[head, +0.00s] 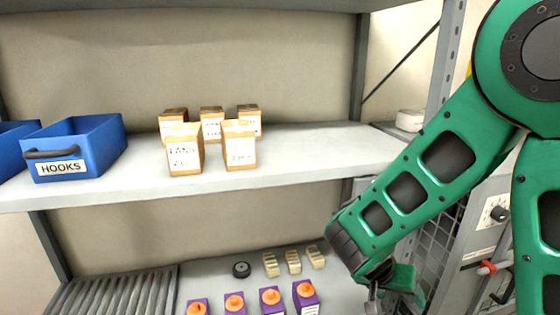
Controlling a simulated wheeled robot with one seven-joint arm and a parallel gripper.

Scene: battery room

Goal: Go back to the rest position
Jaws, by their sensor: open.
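My green arm reaches down from the upper right in the head view. My gripper (380,298) is at the bottom edge, right of the purple boxes, partly hidden by my wrist and cut off by the frame. It is open, and I see nothing held in the visible part. The task names no object.
A grey shelf (320,155) holds small labelled cartons (239,146) and a blue HOOKS bin (75,146). Below are purple boxes with orange knobs (270,300), beige blocks (293,262), a black round part (241,269) and grey rollers (115,292). A metal upright (446,70) stands beside my arm.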

